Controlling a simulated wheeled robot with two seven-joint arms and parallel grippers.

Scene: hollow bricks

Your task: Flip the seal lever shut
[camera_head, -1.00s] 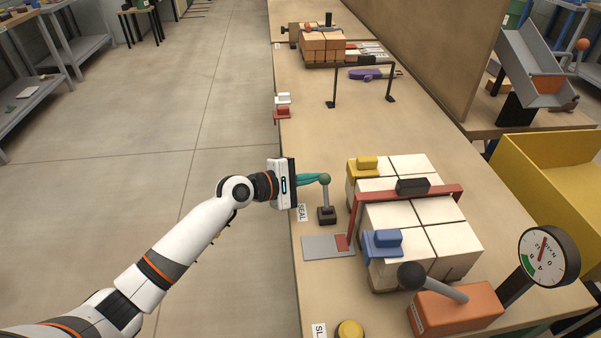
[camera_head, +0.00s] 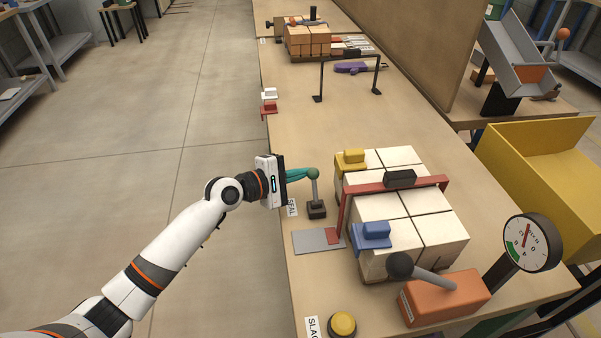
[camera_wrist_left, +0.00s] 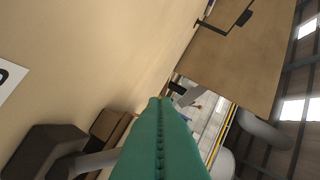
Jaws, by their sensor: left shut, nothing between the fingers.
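The seal lever (camera_head: 315,191) is a grey rod on a dark base, with a green ball knob on top. It stands nearly upright near the table's left edge, beside a "SEAL" label (camera_head: 292,207). My left gripper (camera_head: 308,174) has teal fingers, shut and empty, at knob height from the left. Its tips overlap the knob in the head view; I cannot tell whether they touch. In the left wrist view the closed fingers (camera_wrist_left: 160,110) fill the centre, with the dark lever base (camera_wrist_left: 45,150) at lower left. The knob is hidden there. My right gripper is out of view.
A pack of white bricks (camera_head: 394,208) stands right of the lever, under a red strap (camera_head: 345,210). A grey plate (camera_head: 310,241) lies in front. A gauge (camera_head: 531,243), an orange lever unit (camera_head: 445,298) and a yellow button (camera_head: 341,323) are nearer.

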